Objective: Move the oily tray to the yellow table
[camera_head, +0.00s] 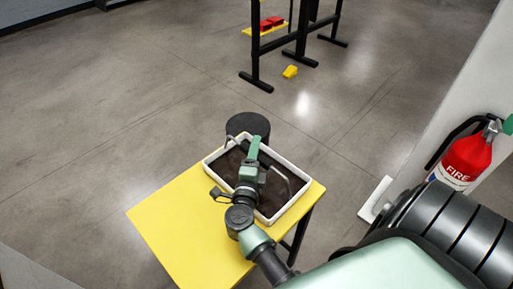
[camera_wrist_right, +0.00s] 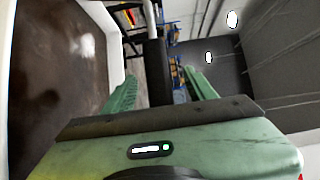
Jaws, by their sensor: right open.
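The oily tray (camera_head: 296,203) is a white-rimmed tray with dark brown liquid in it and thin wire handles. It sits on the far end of the yellow table (camera_head: 180,232). My right gripper (camera_head: 254,150) is over the tray, its fingers towards the far rim. In the right wrist view the tray (camera_wrist_right: 60,70) fills the left side, and its white wall runs behind one finger. My left gripper is out of view.
A black cylinder (camera_head: 247,123) stands just behind the table. A fire extinguisher (camera_head: 466,160) hangs on the white wall at right. A black frame (camera_head: 297,45) with red parts (camera_head: 271,22) near it stands farther back. A yellow object (camera_head: 290,72) lies on the floor. Floor at left is clear.

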